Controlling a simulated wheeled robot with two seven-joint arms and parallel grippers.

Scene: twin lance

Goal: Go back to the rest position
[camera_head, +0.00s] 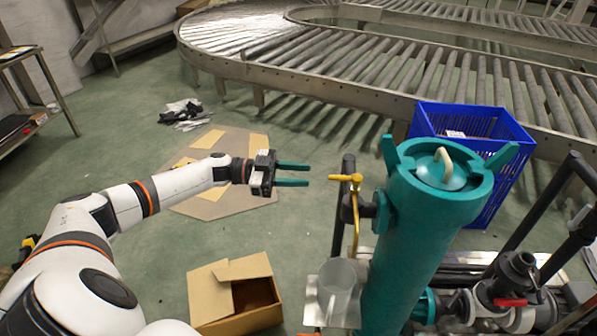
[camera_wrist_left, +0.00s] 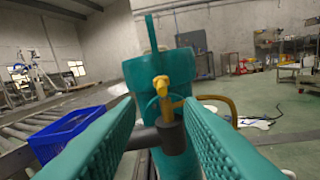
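My left gripper (camera_head: 308,174) is open and empty, with its two teal fingers pointing right in the head view. It hangs over the floor to the left of a tall teal cylinder (camera_head: 417,240). In the left wrist view the gripper (camera_wrist_left: 165,135) has its fingers spread apart, and the cylinder (camera_wrist_left: 160,68) stands beyond them. A yellow valve and spout (camera_head: 352,190) sit on the cylinder's left side, apart from the fingertips; the yellow valve (camera_wrist_left: 161,86) also shows between the fingers in the wrist view. My right gripper is not in view.
A clear jug (camera_head: 337,286) stands on a small plate below the spout. An open cardboard box (camera_head: 232,292) is on the floor to its left. A blue crate (camera_head: 505,133) is behind the cylinder, before a roller conveyor (camera_head: 330,79). Dark pipes with a red-handled valve (camera_head: 510,302) lie right.

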